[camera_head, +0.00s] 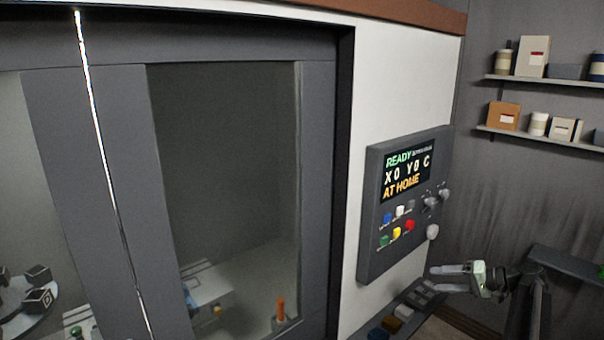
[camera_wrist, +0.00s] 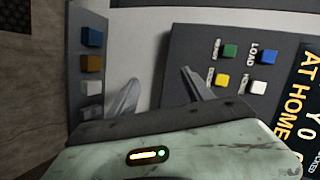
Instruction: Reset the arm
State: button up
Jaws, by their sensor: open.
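The grey control panel (camera_head: 375,255) on the white wall has a lit screen (camera_head: 407,173) reading READY, X0 Y0 C and AT HOME. Below the screen are blue (camera_head: 388,217), white (camera_head: 399,210), green (camera_head: 384,241), yellow (camera_head: 397,232) and red (camera_head: 409,225) buttons. My gripper (camera_head: 430,278) is open and empty, below and right of the panel. In the wrist view my gripper (camera_wrist: 160,92) has its fingers apart, with the panel's green (camera_wrist: 230,51), yellow (camera_wrist: 222,80), blue (camera_wrist: 269,57) and white (camera_wrist: 259,87) buttons to the right. Some labels there are partly hidden.
A lower ledge (camera_head: 415,312) juts out under the panel, with blue, brown and white blocks, also in the wrist view (camera_wrist: 92,62). The booth's glass door (camera_head: 220,150) is at left. Shelves (camera_head: 540,80) with boxes and jars hang at the right.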

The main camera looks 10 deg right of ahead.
jog(key=a+f+n+g+h+b, duration=0.1)
jog(key=a+f+g+b, duration=0.2)
jog(key=a+f, duration=0.55)
jog(key=a+f+n+g+h+b, duration=0.15)
jog(key=a+f, duration=0.45)
jog(key=a, duration=0.6)
jog(key=s+a+f+n+g+h+b, duration=0.1)
jog(key=s+a+f+g+h+b, duration=0.1)
jog(key=a, duration=0.6)
jog(key=s+a+f+n+g+h+b, duration=0.2)
jog(key=s+a+f+h+b, duration=0.3)
jog(key=s+a+f, duration=0.3)
notch_tip(320, 180, down, 4)
jog(key=shift+a+r+b, duration=0.25)
jog(key=shift+a+b, duration=0.2)
jog(key=shift+a, duration=0.3)
jog(key=shift+g+h, duration=0.25)
